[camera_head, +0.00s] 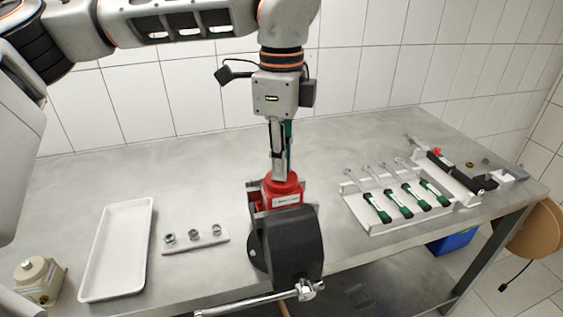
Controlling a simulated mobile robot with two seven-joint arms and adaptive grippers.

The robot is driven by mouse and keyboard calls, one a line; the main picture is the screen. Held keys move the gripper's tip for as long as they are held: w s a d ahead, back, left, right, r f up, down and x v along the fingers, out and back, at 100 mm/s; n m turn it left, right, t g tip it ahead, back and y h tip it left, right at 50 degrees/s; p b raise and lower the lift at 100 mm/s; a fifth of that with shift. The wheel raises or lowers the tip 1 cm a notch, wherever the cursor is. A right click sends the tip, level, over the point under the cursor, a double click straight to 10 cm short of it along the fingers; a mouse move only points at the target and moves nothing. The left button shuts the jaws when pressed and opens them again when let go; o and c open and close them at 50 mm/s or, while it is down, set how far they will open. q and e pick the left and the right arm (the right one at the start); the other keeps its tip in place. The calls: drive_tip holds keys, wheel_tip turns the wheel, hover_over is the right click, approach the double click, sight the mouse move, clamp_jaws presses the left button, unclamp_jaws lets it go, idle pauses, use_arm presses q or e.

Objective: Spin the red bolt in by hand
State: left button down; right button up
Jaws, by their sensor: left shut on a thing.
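A red pump body (287,199) sits upright in a black bench vise (292,243) at the front middle of the table. My left gripper (280,177) points straight down at the top of the red pump body. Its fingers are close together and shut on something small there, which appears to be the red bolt. The bolt itself is hidden by the fingertips and blends with the red body, so how deep it sits cannot be told. My right gripper is not in view.
An empty white tray (92,249) lies at left, beside a small plate with nuts (195,240). A holder with several green-handled tools (346,202) and a black tool with a red part (450,176) lie at right. The vise handle (250,302) juts past the front edge.

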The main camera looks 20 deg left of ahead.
use_arm(q)
drive_tip(key=m, duration=0.6)
drive_tip(key=shift+r, duration=0.1)
drive_tip(key=m, duration=0.6)
drive_tip(key=shift+m+p, duration=0.3)
drive_tip(key=shift+p, duration=0.1)
idle(0.3)
drive_tip(key=c, duration=2)
unclamp_jaws()
wheel_tip(320, 180, up, 12)
